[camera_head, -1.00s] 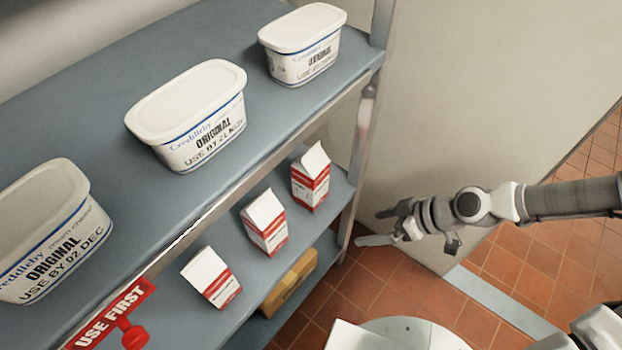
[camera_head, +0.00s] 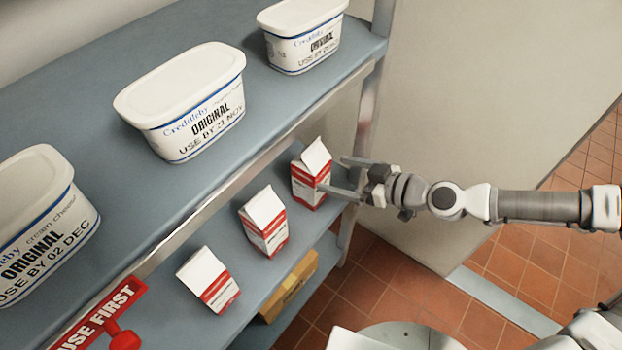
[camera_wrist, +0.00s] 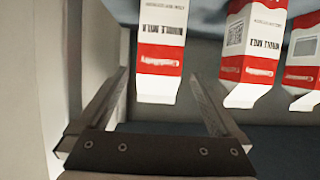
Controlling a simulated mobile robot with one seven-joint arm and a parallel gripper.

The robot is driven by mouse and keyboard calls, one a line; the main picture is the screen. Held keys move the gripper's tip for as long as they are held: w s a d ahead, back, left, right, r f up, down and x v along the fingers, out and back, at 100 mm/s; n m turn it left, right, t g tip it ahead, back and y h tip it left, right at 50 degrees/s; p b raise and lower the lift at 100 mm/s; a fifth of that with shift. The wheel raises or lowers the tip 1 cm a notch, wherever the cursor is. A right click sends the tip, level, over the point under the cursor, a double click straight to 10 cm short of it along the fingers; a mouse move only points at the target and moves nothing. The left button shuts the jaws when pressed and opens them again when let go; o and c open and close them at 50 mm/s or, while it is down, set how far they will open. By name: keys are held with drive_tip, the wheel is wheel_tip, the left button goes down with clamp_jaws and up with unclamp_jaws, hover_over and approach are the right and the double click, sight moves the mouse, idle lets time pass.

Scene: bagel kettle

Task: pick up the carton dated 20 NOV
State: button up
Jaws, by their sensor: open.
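Three white and red cartons stand on the middle shelf: a far one (camera_head: 311,174), a middle one (camera_head: 264,222) and a near one (camera_head: 209,280). No date on them is legible, so I cannot tell which reads 20 NOV. My gripper (camera_head: 339,175) is open at the right side of the far carton, fingers pointing at it, the lower finger overlapping its edge. In the wrist view, the far carton (camera_wrist: 160,55) appears upside down between the fingertips of my gripper (camera_wrist: 158,78). The other two (camera_wrist: 252,55) (camera_wrist: 305,60) are to the right.
On the top shelf (camera_head: 90,125) are white tubs marked USE BY 02 DEC (camera_head: 45,225), USE BY 2? NOV (camera_head: 185,100) and one unreadable (camera_head: 303,40). A red USE FIRST sign (camera_head: 105,318) is on the shelf edge. A brown box (camera_head: 290,288) lies below. A shelf post (camera_head: 368,110) stands close to my gripper.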

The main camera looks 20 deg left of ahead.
sight(323, 171)
drive_tip(key=b+x, duration=0.1)
drive_tip(key=x, duration=0.5)
drive_tip(key=shift+a+f, duration=0.1)
drive_tip(key=shift+a, duration=0.05)
drive_tip(key=b+x, duration=0.2)
drive_tip(key=x, duration=0.3)
drive_tip(key=shift+w+f, duration=0.15)
drive_tip(key=shift+f, duration=0.15)
clamp_jaws()
drive_tip(key=shift+a+r, duration=0.1)
